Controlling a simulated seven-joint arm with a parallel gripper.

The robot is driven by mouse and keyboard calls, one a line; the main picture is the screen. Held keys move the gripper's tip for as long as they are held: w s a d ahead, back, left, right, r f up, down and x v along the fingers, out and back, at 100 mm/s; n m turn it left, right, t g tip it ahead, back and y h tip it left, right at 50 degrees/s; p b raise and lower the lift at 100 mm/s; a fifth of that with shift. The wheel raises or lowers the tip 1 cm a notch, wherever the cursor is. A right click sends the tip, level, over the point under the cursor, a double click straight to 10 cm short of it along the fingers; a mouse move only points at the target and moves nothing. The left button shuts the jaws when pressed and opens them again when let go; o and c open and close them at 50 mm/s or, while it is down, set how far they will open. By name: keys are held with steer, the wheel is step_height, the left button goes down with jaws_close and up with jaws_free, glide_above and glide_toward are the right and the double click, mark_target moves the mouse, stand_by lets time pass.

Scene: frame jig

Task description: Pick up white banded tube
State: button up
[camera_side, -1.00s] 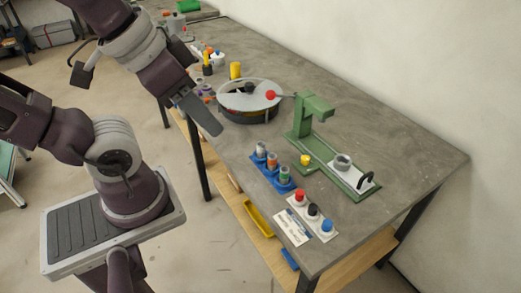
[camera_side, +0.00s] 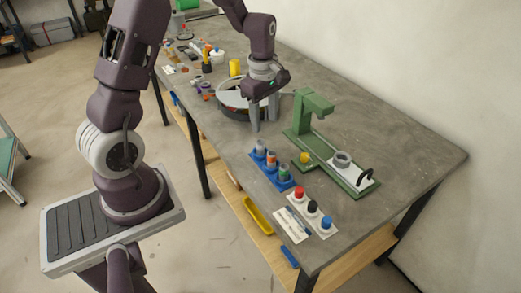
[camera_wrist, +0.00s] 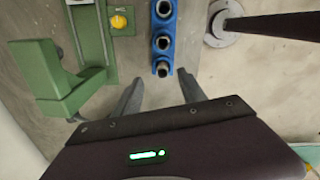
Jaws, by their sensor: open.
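The white banded tube (camera_side: 260,146) stands upright at the far end of a blue rack (camera_side: 266,171), with an orange-banded tube (camera_side: 271,159) and a green-banded tube (camera_side: 284,173) beside it. In the wrist view the rack (camera_wrist: 153,58) shows from above, and the tube at its near end (camera_wrist: 162,69) lies just ahead of my fingertips; band colours are not clear there. My gripper (camera_side: 265,123) points down over the table, open and empty, beyond the rack's far end. Its two fingers (camera_wrist: 160,80) also show in the wrist view, apart from the tubes.
A green press-like fixture (camera_side: 308,117) stands right of my gripper, with a yellow knob (camera_side: 305,158). A round grey tray (camera_side: 231,105) is just behind my gripper. A white plate with red, black and blue caps (camera_side: 312,210) lies in front of the rack.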

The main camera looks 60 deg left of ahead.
mark_target(260, 143)
steer(key=shift+n, duration=0.9)
steer(key=f, duration=0.1)
steer(key=a+f, duration=0.1)
steer(key=f, duration=0.1)
steer(key=shift+w+a+f, duration=0.1)
steer(key=shift+a+f, duration=0.25)
steer(key=shift+f, duration=0.05)
step_height(260, 143, down, 7)
steer(key=shift+a+r, duration=0.15)
steer(key=shift+r, duration=0.05)
steer(key=shift+c, duration=0.4)
jaws_close()
